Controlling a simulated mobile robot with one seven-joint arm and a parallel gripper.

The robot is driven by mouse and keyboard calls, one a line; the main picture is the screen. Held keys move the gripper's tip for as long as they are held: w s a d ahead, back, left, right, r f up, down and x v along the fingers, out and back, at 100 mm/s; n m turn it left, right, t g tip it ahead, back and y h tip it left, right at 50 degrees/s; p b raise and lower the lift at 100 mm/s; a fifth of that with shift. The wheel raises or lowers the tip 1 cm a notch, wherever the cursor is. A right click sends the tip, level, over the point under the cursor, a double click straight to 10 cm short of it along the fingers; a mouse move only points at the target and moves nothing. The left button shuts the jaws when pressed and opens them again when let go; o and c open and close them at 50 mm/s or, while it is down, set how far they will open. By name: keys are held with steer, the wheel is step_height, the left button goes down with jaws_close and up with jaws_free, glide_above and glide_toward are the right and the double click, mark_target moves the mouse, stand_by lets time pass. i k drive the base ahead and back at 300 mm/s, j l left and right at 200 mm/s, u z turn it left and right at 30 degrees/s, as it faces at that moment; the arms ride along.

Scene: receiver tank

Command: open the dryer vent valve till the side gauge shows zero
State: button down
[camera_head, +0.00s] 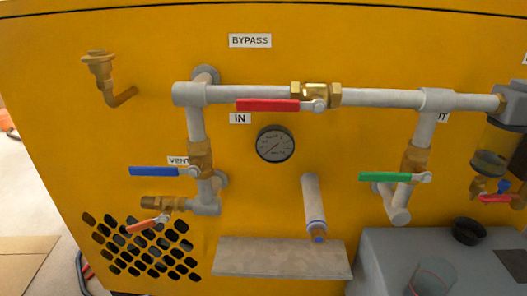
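A VENT label (178,160) is on the yellow panel at the left, partly covered by a blue lever (160,171). Below it, a brass valve (163,203) on a short side branch points left and has an orange lever (146,222). The orange lever slants down and left from the valve body; I cannot tell whether this valve is open. My gripper is not in view.
A red lever (267,105) lies along the top pipe under the BYPASS label (250,41). The blue lever and a green lever (390,177) lie across upright pipes. A grey pipe stub (313,200) and a grey shelf (282,258) are lower centre. A clear cup (432,277) is bottom right.

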mark_target(163, 218)
steer(key=i+l+u, duration=0.35)
steer(key=l, duration=0.25)
steer(key=i+l+u, duration=0.15)
steer(key=l, duration=0.2)
steer(key=i+l+u, duration=0.2)
steer(key=l, duration=0.15)
steer(key=k, duration=0.1)
